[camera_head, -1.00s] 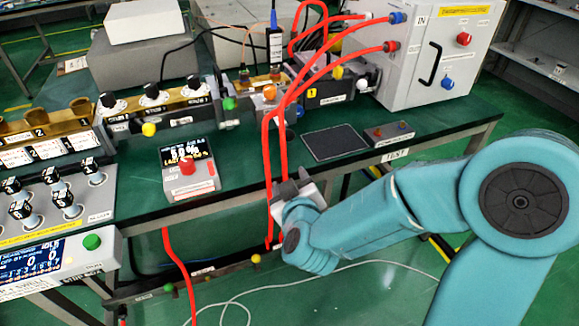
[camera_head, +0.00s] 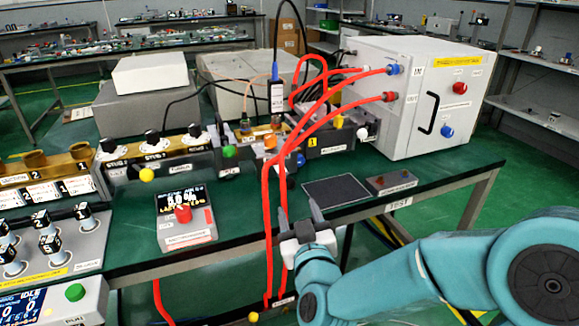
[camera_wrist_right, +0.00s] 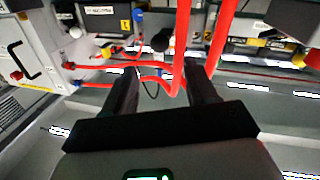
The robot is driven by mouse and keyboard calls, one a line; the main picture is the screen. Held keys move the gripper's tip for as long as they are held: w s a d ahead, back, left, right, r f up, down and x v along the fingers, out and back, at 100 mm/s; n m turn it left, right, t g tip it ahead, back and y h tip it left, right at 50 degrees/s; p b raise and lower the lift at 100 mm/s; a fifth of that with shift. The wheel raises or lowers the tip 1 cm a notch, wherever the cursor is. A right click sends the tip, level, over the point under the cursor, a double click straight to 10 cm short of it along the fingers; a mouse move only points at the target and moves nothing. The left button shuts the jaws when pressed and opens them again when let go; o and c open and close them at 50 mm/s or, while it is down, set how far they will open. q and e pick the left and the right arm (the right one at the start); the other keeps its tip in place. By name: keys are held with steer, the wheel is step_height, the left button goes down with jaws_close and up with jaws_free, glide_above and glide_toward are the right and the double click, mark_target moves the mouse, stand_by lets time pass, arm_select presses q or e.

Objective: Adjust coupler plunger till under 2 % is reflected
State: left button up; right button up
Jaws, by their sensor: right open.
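My right gripper (camera_head: 300,212) is open and empty in front of the bench edge, just right of the hanging red hoses; its dark fingers also show in the right wrist view (camera_wrist_right: 160,80). On the bench behind it is the waveguide line (camera_head: 245,150), with green (camera_head: 229,151), orange (camera_head: 270,141) and blue (camera_head: 300,159) knobs. I cannot tell which part is the coupler plunger. My left gripper is not in view.
Red hoses (camera_head: 267,220) run from the grey cabinet (camera_head: 400,100) and hang over the front edge, close to my gripper. A dark mat (camera_head: 336,190) lies on clear bench. Stub tuner knobs (camera_head: 152,143) and a control panel (camera_head: 45,300) stand left.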

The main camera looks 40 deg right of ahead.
mark_target(291, 188)
steer(key=p+x, duration=0.2)
steer(key=x, duration=0.1)
steer(key=shift+w+d+r, duration=0.1)
steer(key=shift+w+r, duration=0.05)
steer(key=shift+w, duration=0.05)
steer(key=x, duration=0.4)
steer(key=b+x, duration=0.1)
steer(key=x, duration=0.1)
steer(key=shift+w+f, duration=0.2)
steer(key=shift+f, duration=0.1)
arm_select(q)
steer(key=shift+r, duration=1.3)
arm_select(e)
steer(key=shift+w+d, duration=0.3)
steer(key=shift+w, duration=0.2)
jaws_close()
steer(key=shift+w+b, duration=0.3)
steer(key=shift+b, duration=0.25)
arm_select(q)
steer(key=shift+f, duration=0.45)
arm_select(e)
jaws_free()
